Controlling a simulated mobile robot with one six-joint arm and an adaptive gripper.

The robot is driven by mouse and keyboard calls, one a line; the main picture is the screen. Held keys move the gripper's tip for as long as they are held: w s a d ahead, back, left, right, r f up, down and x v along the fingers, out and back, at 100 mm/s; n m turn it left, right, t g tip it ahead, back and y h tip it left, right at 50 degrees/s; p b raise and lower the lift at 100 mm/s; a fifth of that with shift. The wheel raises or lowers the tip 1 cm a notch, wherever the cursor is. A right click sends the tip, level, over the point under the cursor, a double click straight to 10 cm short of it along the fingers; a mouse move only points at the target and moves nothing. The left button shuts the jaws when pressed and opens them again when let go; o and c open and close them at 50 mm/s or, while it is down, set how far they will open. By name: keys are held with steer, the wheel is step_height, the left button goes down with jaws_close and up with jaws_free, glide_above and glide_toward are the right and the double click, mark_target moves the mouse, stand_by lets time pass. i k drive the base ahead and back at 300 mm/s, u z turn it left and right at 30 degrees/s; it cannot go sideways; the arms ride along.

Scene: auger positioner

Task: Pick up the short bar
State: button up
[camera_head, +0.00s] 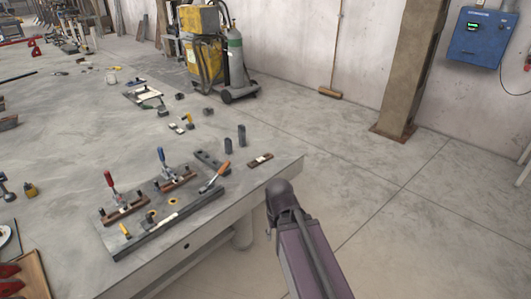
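A short brown bar with a light patch (260,160) lies flat on the grey table near its right corner, apart from the fixture. Two more brown bars, a left one (125,211) and a right one (177,182), sit on a dark fixture plate (190,208) under red-handled and blue-handled clamps. I cannot tell for certain which bar is the named one. A purple-grey link of my arm with a dark rounded end rises from the bottom, just beyond the table's right edge. No gripper fingers show.
An orange-handled tool (215,178) lies on the fixture plate's right part. Two dark upright blocks, one of them a taller block (241,135), stand behind the loose bar. The grey table (75,150) holds other tools at left. Open floor (400,215) lies to the right.

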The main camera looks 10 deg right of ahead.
mark_target(261, 159)
steer(key=z, duration=0.15)
steer(key=i, duration=0.9)
steer(key=u, duration=0.05)
